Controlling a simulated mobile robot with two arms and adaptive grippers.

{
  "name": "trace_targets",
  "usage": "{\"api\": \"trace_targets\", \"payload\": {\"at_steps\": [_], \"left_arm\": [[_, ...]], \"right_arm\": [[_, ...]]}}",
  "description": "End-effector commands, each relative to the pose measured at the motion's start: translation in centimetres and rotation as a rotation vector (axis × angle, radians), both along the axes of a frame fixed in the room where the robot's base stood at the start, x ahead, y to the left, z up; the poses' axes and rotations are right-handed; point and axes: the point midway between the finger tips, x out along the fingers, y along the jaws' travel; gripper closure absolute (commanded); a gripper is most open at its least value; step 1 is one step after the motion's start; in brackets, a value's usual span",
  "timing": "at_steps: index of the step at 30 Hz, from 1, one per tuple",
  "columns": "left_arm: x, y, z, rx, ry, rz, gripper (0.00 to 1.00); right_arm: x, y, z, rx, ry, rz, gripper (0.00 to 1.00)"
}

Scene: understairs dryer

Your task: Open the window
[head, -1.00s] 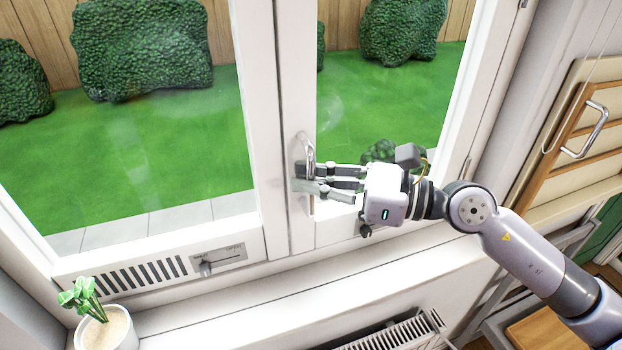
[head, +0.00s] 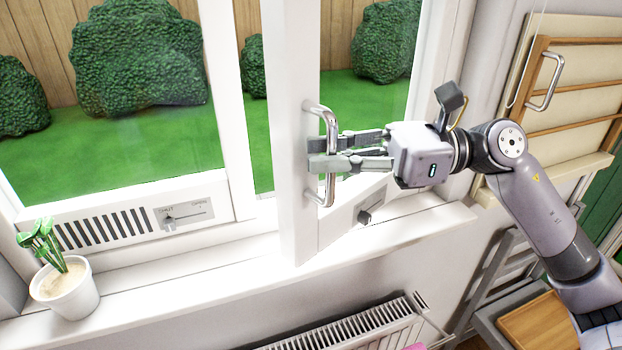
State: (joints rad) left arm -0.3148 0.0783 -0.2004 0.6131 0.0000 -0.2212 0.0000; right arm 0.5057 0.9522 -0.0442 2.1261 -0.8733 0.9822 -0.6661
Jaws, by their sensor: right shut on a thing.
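The white window has a fixed-looking left pane (head: 110,140) and a right sash (head: 293,130) that stands swung inward, its free edge out over the sill. A chrome handle (head: 330,165) is mounted upright on the sash's free edge. My right gripper (head: 325,155) comes in from the right with its fingers shut on the handle's bar. My left gripper is not in view.
A potted plant (head: 65,285) stands on the left end of the white sill (head: 180,280). A radiator (head: 370,325) is below the sill. A wooden rack with a metal handle (head: 555,80) is on the right wall. The sill between plant and sash is clear.

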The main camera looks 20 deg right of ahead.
Motion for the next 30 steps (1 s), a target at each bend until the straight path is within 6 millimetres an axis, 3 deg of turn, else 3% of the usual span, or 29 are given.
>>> {"api": "trace_targets", "payload": {"at_steps": [1,5,9,14,30], "left_arm": [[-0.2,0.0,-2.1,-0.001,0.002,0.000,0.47],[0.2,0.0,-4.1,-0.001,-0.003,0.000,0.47],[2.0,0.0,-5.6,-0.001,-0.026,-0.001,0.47],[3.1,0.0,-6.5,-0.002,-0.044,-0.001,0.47],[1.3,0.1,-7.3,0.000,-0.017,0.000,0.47]], "right_arm": [[-0.9,-0.6,-0.9,0.001,-0.008,0.029,1.00],[-3.4,-2.3,-0.7,0.001,-0.007,0.110,1.00],[-5.5,-3.9,-0.5,0.000,-0.006,0.182,1.00],[-7.1,-5.3,-0.3,0.000,-0.004,0.241,1.00],[-8.3,-6.5,0.1,0.000,-0.002,0.288,1.00]]}}
